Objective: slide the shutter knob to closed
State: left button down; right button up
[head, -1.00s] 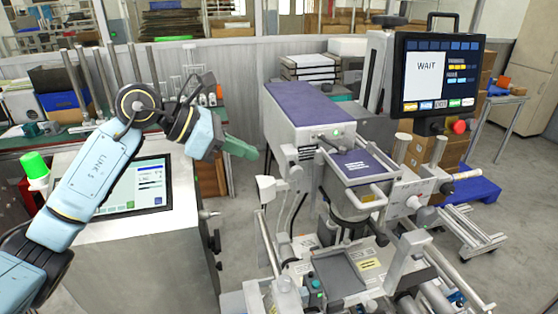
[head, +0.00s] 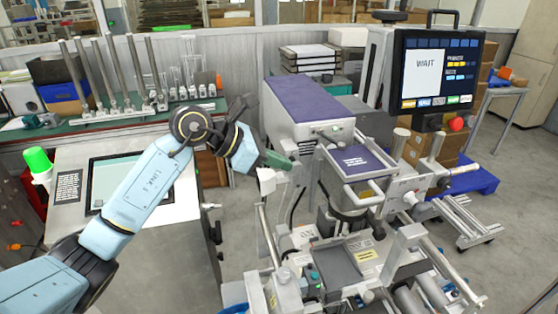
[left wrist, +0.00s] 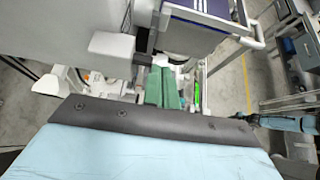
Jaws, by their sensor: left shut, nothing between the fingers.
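The machine (head: 309,102) with a purple-topped housing stands in the middle of the head view. Several small fittings sit on its front, and I cannot tell which one is the shutter knob. My left gripper (head: 279,161) has green fingers and is at the left side of the machine, just below the housing, beside a white block (head: 267,178). Its fingers (left wrist: 163,88) are together and empty in the left wrist view, pointing at the machine's fittings. Whether they touch anything is unclear. My right gripper cannot be made out.
A monitor (head: 437,72) reading WAIT stands at the back right, with a red button (head: 457,124) below it. A metal cabinet with a screen (head: 97,190) and a green lamp (head: 38,160) is at left. A flat tray (head: 362,162) juts out from the machine's front.

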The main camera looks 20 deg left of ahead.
notch_tip(320, 180, down, 3)
jog(key=b, duration=0.3)
jog(key=shift+f, duration=0.15)
